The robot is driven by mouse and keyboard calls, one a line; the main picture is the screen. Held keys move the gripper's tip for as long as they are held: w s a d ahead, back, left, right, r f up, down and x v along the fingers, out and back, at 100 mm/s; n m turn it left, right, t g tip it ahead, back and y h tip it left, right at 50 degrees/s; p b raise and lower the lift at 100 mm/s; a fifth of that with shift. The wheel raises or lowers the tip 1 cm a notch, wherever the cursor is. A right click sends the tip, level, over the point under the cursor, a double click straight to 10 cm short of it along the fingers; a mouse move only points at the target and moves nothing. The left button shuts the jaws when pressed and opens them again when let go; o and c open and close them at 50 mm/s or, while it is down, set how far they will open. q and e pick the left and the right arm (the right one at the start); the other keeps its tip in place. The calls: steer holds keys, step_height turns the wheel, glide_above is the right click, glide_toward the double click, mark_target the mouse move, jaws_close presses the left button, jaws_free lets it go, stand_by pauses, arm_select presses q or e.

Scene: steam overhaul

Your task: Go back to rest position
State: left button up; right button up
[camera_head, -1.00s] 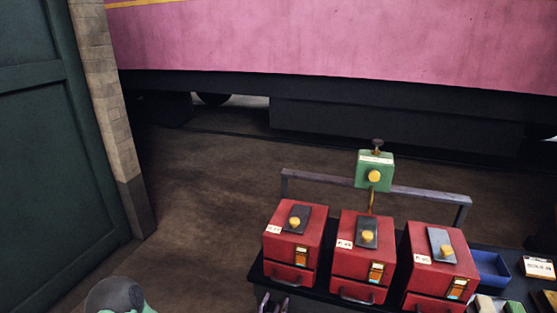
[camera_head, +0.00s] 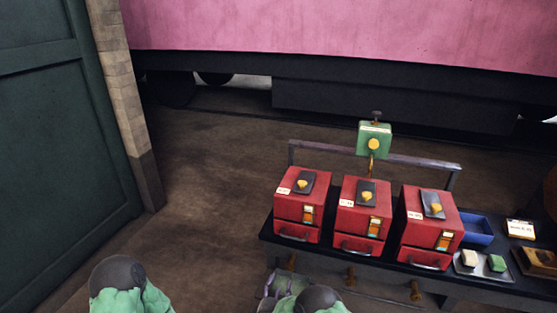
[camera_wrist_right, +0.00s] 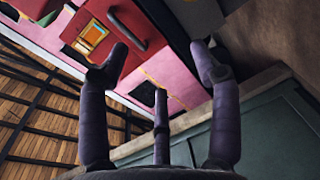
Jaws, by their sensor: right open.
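My right gripper (camera_head: 276,285) shows at the bottom of the head view, in front of the bench's left end, partly hidden by my own arm. In the right wrist view its purple fingers (camera_wrist_right: 158,54) are spread wide with nothing between them. A red box with a dark handle (camera_wrist_right: 125,30) shows beyond the left finger, apart from it. My left arm (camera_head: 130,288) shows only as a rounded grey and green part at the bottom left. My left gripper is out of view.
Three red boxes (camera_head: 301,205) with yellow knobs stand on a dark bench (camera_head: 390,265). A green box (camera_head: 374,139) rises behind them by a rail. A blue tray (camera_head: 477,232) and small blocks lie at right. Open floor (camera_head: 215,200) lies left of the bench.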

steer(key=s+d+f+m+g+y+p, duration=0.45)
steer(key=s+d+f+m+g, duration=0.3)
steer(key=s, duration=0.25)
steer(key=s+d+r+m+g+y+p, duration=0.1)
steer(key=s+m+g, duration=0.3)
steer(key=s, duration=0.8)
steer(key=s+d+r+m+g+y+p, duration=0.1)
steer(key=s+m+g+y, duration=0.2)
steer(key=s, duration=0.9)
steer(key=shift+r+m+g, duration=0.35)
steer(key=shift+m+g, duration=0.3)
steer(key=shift+m, duration=0.1)
